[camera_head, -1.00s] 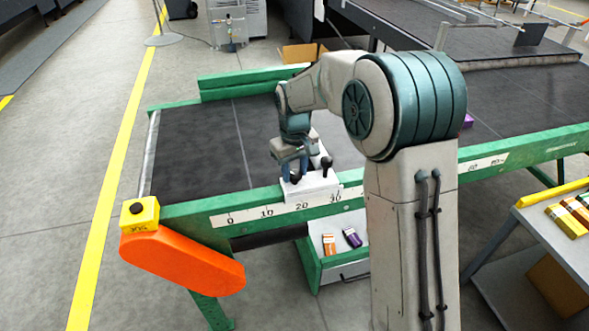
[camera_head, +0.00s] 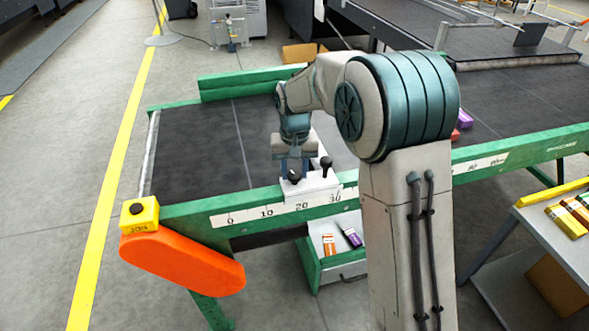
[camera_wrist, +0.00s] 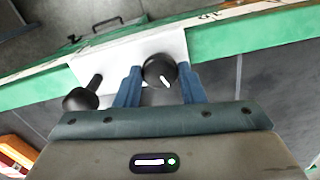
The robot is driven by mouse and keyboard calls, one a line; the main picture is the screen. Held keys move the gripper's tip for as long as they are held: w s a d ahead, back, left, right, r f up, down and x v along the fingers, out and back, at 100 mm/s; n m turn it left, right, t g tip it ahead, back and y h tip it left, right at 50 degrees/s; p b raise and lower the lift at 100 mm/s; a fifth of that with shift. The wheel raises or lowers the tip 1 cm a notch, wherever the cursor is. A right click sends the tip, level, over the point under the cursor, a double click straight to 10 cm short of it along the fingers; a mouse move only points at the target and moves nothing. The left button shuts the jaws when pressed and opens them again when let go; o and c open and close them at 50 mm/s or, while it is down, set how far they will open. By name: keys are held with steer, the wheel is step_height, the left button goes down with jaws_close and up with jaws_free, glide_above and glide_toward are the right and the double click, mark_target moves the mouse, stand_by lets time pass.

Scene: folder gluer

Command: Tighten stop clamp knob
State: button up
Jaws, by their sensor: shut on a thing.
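The white stop clamp block (camera_head: 318,188) sits on the green side rail over the numbered scale, near the 20 to 30 marks. It bears two black knobs. My gripper (camera_head: 293,172) points down at the left knob (camera_head: 294,178). In the wrist view my gripper's blue fingers (camera_wrist: 159,86) stand on either side of this round black knob (camera_wrist: 158,69), which shows a white mark. The fingers are shut on it. The other black knob (camera_head: 326,163) stands on its stem, free, to the right; it shows at left in the wrist view (camera_wrist: 80,99).
The dark belt (camera_head: 190,150) is clear left of the clamp. Purple and red cartons (camera_head: 464,120) lie on the belt right of my arm. A yellow button box (camera_head: 139,213) and orange guard (camera_head: 182,261) are at the near left corner. A tray below holds cartons (camera_head: 329,244).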

mark_target(294, 174)
steer(key=o, duration=1)
step_height(294, 174, up, 14)
steer(key=shift+f, duration=0.1)
steer(key=s+d+t, duration=0.2)
steer(key=s+d, duration=0.8)
steer(key=s, duration=0.3)
steer(key=s+d+f, duration=0.2)
steer(key=s, duration=0.4)
steer(key=s+d+f+m+p, duration=0.1)
steer(key=s+d+f, duration=0.2)
steer(key=s, duration=0.3)
steer(key=shift+s+d+t, duration=0.2)
steer(key=shift+d+t, duration=0.15)
steer(key=shift+t, duration=0.05)
